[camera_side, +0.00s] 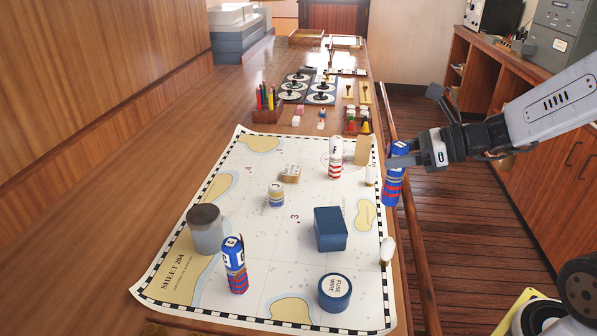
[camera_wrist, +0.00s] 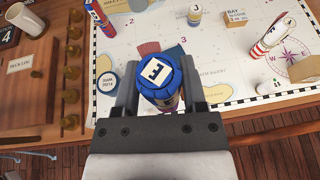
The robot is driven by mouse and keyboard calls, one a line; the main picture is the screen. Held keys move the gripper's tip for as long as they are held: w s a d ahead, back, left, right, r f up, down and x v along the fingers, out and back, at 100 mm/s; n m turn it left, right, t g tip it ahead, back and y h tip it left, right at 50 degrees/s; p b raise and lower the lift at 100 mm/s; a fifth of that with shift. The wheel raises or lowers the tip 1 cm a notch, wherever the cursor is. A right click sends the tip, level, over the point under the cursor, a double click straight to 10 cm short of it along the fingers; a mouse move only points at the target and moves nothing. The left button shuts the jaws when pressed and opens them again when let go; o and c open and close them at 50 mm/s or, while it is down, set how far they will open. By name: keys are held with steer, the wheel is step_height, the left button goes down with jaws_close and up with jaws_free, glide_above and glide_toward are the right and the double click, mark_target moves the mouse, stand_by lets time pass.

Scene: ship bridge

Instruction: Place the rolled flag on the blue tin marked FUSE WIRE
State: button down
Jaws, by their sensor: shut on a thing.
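My gripper (camera_side: 402,160) is shut on a rolled flag (camera_side: 392,188), blue with red bands, held upright near the chart's right edge. In the wrist view the same flag (camera_wrist: 163,82) stands between my fingers (camera_wrist: 160,98), its blue top marked with a letter. The blue tin marked FUSE WIRE (camera_side: 334,293) stands on the chart at the front right, with nothing on its white lid label. A round blue tin with a white label (camera_wrist: 107,81) shows left of my fingers in the wrist view; its print is too small to read surely.
A second blue and red roll (camera_side: 235,265), a lidded jar (camera_side: 207,232) and a dark blue box (camera_side: 330,229) stand around the tin on the chart. A red-and-white roll (camera_side: 335,158) stands further back. A wooden rail (camera_side: 418,250) runs along the right edge.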

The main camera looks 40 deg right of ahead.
steer(key=s+a+n+g+y, duration=0.2)
steer(key=a+n+g, duration=0.2)
steer(key=a, duration=0.4)
steer(key=s+a+n+g+y, duration=0.1)
steer(key=a+n+g+y, duration=0.2)
steer(key=a, duration=0.6)
steer(key=shift+s+f+n+g, duration=0.25)
steer(key=shift+s+n+g, duration=0.1)
steer(key=shift+n+g, duration=0.7)
steer(key=shift+d+f, duration=0.1)
steer(key=shift+f, duration=2.15)
steer(key=shift+f, duration=1.75)
steer(key=shift+f, duration=0.1)
steer(key=shift+c, duration=0.7)
jaws_free()
